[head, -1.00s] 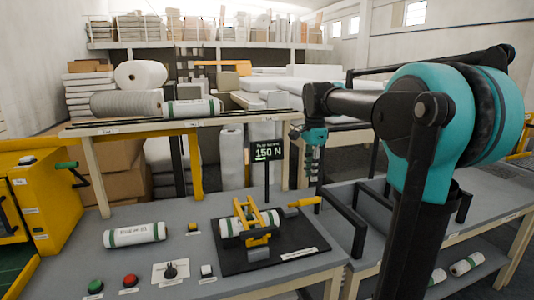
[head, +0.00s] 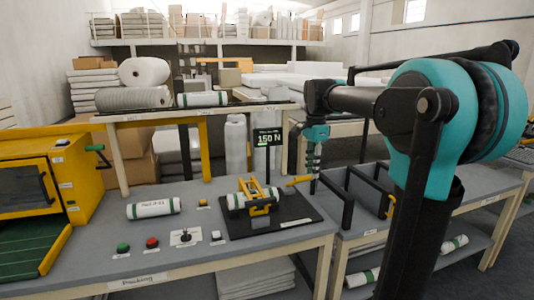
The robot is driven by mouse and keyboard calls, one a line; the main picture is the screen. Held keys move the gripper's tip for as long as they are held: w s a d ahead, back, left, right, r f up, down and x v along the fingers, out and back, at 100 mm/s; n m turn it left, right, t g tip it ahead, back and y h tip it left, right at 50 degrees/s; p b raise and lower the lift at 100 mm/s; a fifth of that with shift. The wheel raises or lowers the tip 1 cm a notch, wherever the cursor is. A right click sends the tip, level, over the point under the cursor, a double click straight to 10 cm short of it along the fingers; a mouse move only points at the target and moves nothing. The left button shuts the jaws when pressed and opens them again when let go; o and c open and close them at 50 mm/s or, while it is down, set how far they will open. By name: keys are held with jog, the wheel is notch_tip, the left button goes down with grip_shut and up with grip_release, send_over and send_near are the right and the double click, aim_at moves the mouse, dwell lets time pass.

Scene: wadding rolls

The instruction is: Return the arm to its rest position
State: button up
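My arm stands at the right of the head view, black and teal, with its upper link reaching left. My gripper (head: 312,180) hangs down from the teal wrist, near the right edge of the black tester plate (head: 292,214). The fingers are dark and small, and partly merge with the yellow handle (head: 299,180) and black frame behind. I cannot tell whether they are open or shut. No roll shows in the gripper. A white roll with green bands (head: 238,201) lies in the yellow clamp (head: 259,196) on the plate.
A labelled roll (head: 153,208) lies on the grey bench (head: 200,255) at left. Green (head: 123,247) and red (head: 152,242) buttons sit at its front. A display (head: 268,138) reading 150 N stands behind the clamp. A yellow machine (head: 75,180) fills the left. Black rails (head: 348,205) stand right.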

jog(key=s+d+f+n+t, duration=0.2)
jog(key=s+f+n, duration=0.5)
jog(key=s+f, duration=0.4)
jog(key=s+d+f+n+t, duration=0.2)
jog(key=s+f+n, duration=0.5)
jog(key=f, duration=0.9)
jog(key=s, duration=0.3)
jog(key=shift+s+f, duration=0.2)
jog(key=shift+s, duration=0.15)
dwell(0.6)
